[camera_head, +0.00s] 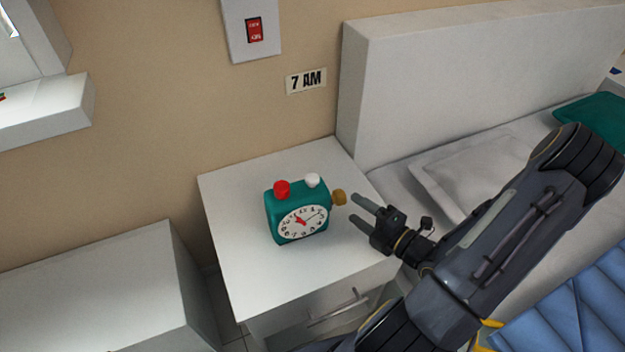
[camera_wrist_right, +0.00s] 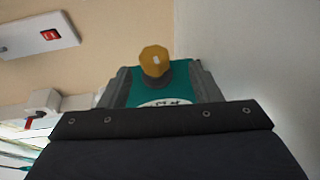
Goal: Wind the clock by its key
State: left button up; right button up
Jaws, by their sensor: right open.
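A teal alarm clock (camera_head: 297,211) with a white dial, a red button and a white button on top stands upright on the white nightstand (camera_head: 240,262). Its gold-brown key (camera_head: 339,197) sticks out of the right side. My right gripper (camera_head: 358,209) is open and empty, with its fingertips just right of the key and pointing at it. In the right wrist view the key (camera_wrist_right: 155,61) shows between the two fingers, in front of the teal clock (camera_wrist_right: 180,77). It looks apart from the fingers. My left gripper is not in view.
A bed with a white headboard (camera_head: 440,85) and a blue cover (camera_head: 570,305) is to the right. A white cabinet (camera_head: 95,285) stands at the lower left. The nightstand around the clock is clear.

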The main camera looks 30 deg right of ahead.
aim_at(335, 193)
jog(key=shift+w+a+r+t, duration=0.15)
jog(key=shift+w+a+t, duration=0.05)
jog(key=shift+w+t, duration=0.25)
jog(key=x, duration=0.7)
jog(key=shift+w, duration=0.1)
jog(key=c, duration=1)
